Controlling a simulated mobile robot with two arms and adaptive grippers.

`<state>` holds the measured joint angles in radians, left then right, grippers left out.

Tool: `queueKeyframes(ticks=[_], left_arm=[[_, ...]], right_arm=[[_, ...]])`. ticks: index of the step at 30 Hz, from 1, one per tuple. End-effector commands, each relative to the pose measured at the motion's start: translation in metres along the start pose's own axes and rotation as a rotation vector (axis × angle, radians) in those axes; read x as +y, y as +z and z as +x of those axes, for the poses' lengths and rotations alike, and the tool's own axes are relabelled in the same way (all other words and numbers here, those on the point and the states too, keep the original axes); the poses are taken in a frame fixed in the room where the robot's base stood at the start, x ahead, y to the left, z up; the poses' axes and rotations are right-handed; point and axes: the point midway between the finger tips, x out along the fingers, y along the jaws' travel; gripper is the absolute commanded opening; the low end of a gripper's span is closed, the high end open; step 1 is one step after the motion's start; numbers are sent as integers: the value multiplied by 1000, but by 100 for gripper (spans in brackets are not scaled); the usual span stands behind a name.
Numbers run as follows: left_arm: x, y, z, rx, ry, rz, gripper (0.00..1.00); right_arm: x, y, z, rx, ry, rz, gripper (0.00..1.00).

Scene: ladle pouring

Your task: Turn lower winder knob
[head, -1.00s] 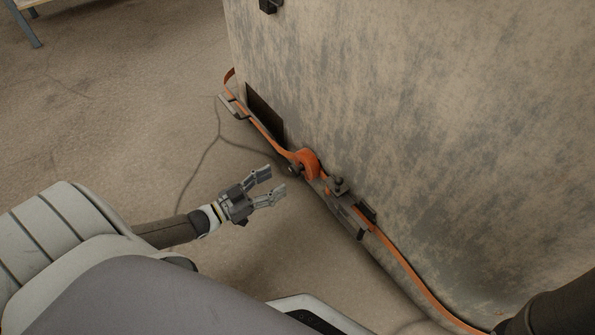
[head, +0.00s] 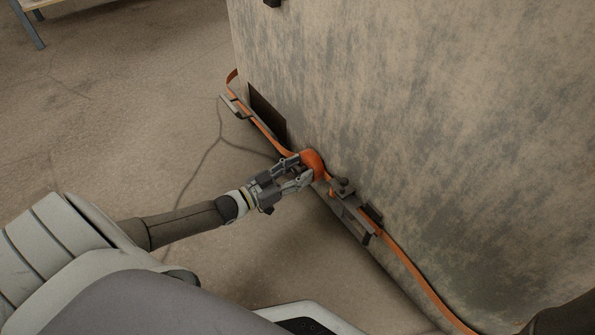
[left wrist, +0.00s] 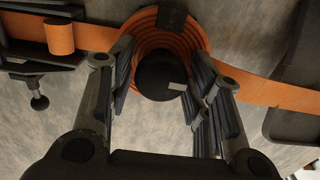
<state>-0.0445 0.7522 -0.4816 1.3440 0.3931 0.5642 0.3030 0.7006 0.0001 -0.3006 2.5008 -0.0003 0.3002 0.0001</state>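The lower winder is an orange coil of strap (head: 314,162) low on the side of a large worn grey-beige block. Its round black knob (left wrist: 160,76) faces the left wrist camera, with a small light mark on it. My left gripper (head: 302,169) is at the winder. In the left wrist view its two fingers (left wrist: 160,85) stand on either side of the knob, with a visible gap on the right and a narrower one on the left. I cannot tell whether the left finger touches it. In the head view the gripper hides the knob. My right gripper is out of view.
An orange strap (head: 430,295) runs along the block's lower edge on both sides of the winder. A dark metal bracket with a small knob (head: 343,187) sits just right of it. Bare floor (head: 110,120) lies to the left.

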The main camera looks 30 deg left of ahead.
Motion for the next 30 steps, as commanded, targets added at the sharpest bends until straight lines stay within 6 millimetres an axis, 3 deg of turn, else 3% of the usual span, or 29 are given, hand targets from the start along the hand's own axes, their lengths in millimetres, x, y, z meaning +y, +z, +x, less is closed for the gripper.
queueKeyframes(ticks=[1,7,17,30], left_arm=[[0,0,0,0,0,0,35],[0,0,0,0,0,0,12],[0,-1,0,0,-1,58,12],[2,-2,0,-1,-2,401,12]], right_arm=[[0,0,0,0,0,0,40],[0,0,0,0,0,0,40],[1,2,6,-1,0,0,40],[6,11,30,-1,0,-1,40]])
